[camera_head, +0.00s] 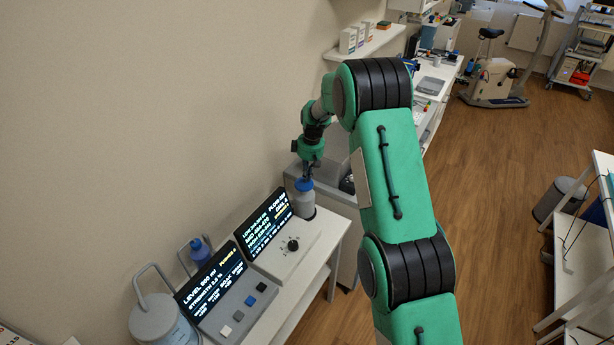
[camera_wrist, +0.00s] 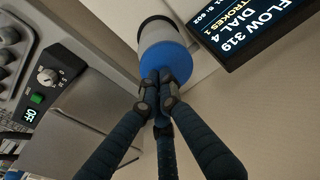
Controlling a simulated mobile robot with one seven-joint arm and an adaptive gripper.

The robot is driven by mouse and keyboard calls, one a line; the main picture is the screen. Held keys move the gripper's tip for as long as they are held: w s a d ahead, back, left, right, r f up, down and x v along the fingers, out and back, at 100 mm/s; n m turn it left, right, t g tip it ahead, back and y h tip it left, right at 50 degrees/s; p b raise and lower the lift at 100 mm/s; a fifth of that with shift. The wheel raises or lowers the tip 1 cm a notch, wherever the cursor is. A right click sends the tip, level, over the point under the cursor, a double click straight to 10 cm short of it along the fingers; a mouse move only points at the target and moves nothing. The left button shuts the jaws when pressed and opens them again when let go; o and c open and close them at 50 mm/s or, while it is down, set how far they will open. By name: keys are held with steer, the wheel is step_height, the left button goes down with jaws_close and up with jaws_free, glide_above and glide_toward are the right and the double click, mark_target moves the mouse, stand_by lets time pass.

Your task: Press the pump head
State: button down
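A grey bottle (camera_head: 301,208) with a blue pump head (camera_head: 303,184) stands at the far end of the small white table in the head view. In the wrist view the blue pump head (camera_wrist: 184,62) is seen from above, with the grey bottle body (camera_wrist: 157,32) behind it. My gripper (camera_head: 311,167) points down just over the pump head. In the wrist view the fingertips of my gripper (camera_wrist: 162,78) are drawn together, with nothing seen between them. They overlap the pump head's edge; I cannot tell whether they touch it.
A lit display (camera_head: 267,222) stands beside the bottle, above a box with a black dial (camera_head: 293,245). A second display (camera_head: 211,284) has several buttons before it. A second blue-topped bottle (camera_head: 200,252) and a grey jug (camera_head: 157,322) stand near the wall.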

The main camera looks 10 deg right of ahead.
mark_target(310, 183)
step_height(310, 183, down, 4)
steer(key=shift+r+b, duration=0.15)
steer(key=shift+b, duration=0.55)
step_height(310, 183, up, 14)
steer(key=d+p, duration=0.1)
steer(key=shift+s, duration=0.35)
stand_by(0.8)
steer(key=shift+r, duration=0.1)
